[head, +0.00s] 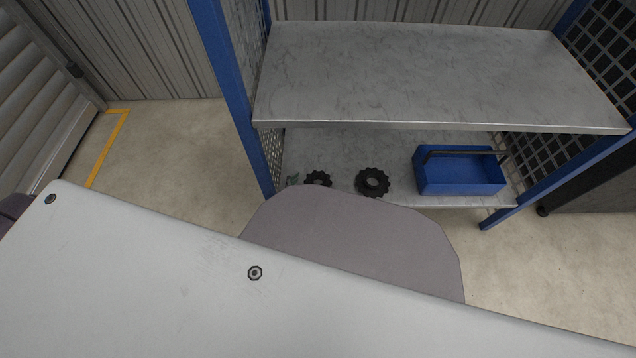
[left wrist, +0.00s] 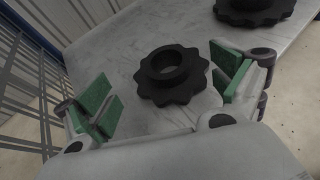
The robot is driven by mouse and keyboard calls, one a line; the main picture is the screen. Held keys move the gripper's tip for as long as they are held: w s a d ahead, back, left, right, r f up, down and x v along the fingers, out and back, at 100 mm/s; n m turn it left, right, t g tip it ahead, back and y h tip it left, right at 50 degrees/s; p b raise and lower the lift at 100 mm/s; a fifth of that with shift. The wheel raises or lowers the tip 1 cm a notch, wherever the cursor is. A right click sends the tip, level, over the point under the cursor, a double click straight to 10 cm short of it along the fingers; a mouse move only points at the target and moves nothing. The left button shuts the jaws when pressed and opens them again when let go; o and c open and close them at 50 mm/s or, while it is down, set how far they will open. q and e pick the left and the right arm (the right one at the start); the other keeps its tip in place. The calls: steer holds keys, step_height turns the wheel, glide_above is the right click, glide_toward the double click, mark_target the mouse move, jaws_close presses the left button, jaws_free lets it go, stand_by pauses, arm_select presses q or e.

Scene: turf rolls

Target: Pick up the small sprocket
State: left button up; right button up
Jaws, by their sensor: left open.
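The small sprocket (head: 318,175), black and toothed, lies flat on the lower shelf at the left. In the left wrist view the small sprocket (left wrist: 170,91) is between the spread, green-padded fingers of my left gripper (left wrist: 165,88). The gripper is open, with a gap between the sprocket and the left pads; the right pad is close to the teeth, and I cannot tell whether it touches. In the head view only a bit of my left gripper's green pads (head: 293,179) shows; my arm hides the rest. My right gripper is not in view.
A larger black sprocket (head: 372,174) lies to the right on the same lower shelf (head: 400,146). A blue tool carrier (head: 460,180) stands farther right. The upper shelf (head: 420,75) is bare and overhangs the lower one. Blue posts (head: 232,90) and mesh sides bound the rack.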

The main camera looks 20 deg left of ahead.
mark_target(318, 176)
arm_select(q)
steer(key=shift+w+f+b, duration=0.5)
steer(key=shift+w+b, duration=0.1)
steer(key=shift+w, duration=0.3)
steer(key=shift+b+x, duration=0.4)
steer(key=shift+x, duration=0.6)
steer(key=shift+d+r, duration=0.1)
steer(key=shift+c, duration=0.2)
steer(key=c, duration=1.4)
